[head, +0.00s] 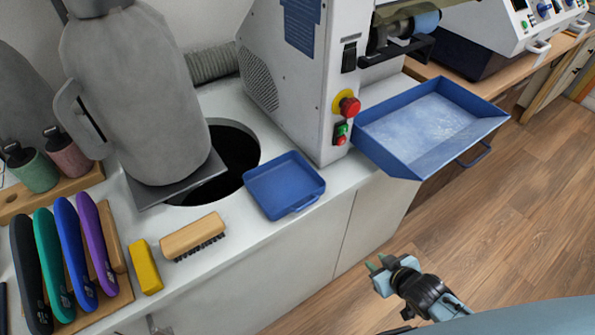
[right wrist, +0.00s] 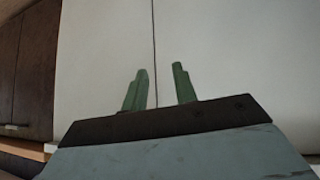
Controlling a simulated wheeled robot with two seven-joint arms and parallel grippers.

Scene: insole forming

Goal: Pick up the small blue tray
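The small blue tray (head: 284,184) lies flat on the white counter, beside the round dark opening and in front of the machine. Its handle is on the side toward the counter's front edge. My right gripper (head: 376,264) is low in front of the cabinet, to the right of and below the tray in the head view, well apart from it. Its green fingers (right wrist: 160,88) stand apart with nothing between them in the right wrist view, facing the white cabinet front. My left gripper is not in view.
A wooden brush (head: 193,236) and a yellow block (head: 146,267) lie left of the tray. A larger blue tray (head: 420,128) juts from the machine (head: 305,80). Open floor (head: 500,220) lies at right.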

